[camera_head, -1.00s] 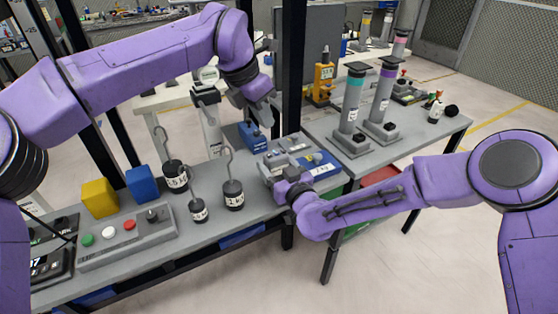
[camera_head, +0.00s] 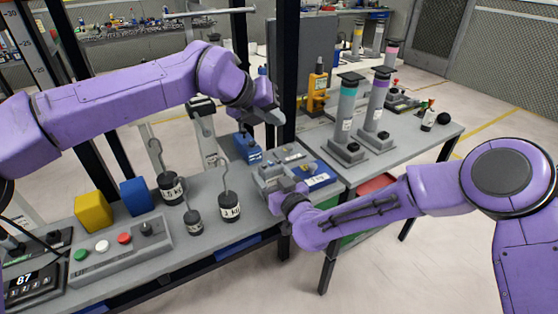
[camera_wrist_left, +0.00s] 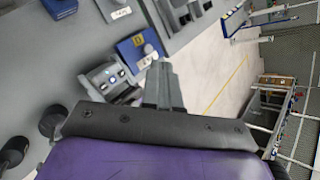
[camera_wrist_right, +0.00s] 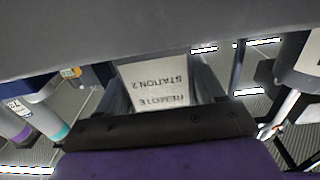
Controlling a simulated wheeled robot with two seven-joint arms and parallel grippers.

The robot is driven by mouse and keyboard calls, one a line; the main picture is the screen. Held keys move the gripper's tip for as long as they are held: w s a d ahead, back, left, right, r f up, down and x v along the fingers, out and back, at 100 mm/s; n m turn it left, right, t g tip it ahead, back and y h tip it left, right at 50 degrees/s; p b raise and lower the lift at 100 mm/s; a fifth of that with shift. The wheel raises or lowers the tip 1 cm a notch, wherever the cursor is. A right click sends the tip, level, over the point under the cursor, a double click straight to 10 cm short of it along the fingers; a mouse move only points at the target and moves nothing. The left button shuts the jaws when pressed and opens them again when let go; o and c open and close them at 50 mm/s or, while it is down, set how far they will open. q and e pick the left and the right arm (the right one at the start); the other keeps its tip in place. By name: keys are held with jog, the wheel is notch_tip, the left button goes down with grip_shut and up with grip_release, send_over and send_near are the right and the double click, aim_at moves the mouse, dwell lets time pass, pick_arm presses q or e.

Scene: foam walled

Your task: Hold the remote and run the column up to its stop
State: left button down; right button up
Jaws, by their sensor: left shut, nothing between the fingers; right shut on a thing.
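The remote (camera_head: 273,176) is a grey box with small buttons on its top. My right gripper (camera_head: 287,190) is shut on it at the near edge of the table. Its underside label reads REMOTE STATION 2 in the right wrist view (camera_wrist_right: 158,85). Its button face (camera_wrist_left: 110,80) shows in the left wrist view. My left gripper (camera_head: 280,118) is shut and empty, above and apart from the remote; its closed fingers (camera_wrist_left: 163,85) show in the left wrist view. A dark upright with a number scale (camera_head: 12,45) stands at the far left. I cannot tell which upright is the column.
Hooked weights (camera_head: 230,205), yellow (camera_head: 94,211) and blue blocks (camera_head: 137,196), and a button box (camera_head: 122,250) occupy the bench. A display (camera_head: 28,283) reads 87. A black post (camera_head: 291,70) stands behind my left gripper. Banded cylinders (camera_head: 347,110) stand on the right table.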

aim_at(278, 161)
pick_arm(q)
notch_tip(278, 161, down, 8)
jog(key=shift+f, duration=0.15)
dwell(0.3)
jog(key=shift+f, duration=0.1)
dwell(1.8)
jog(key=shift+f, duration=0.3)
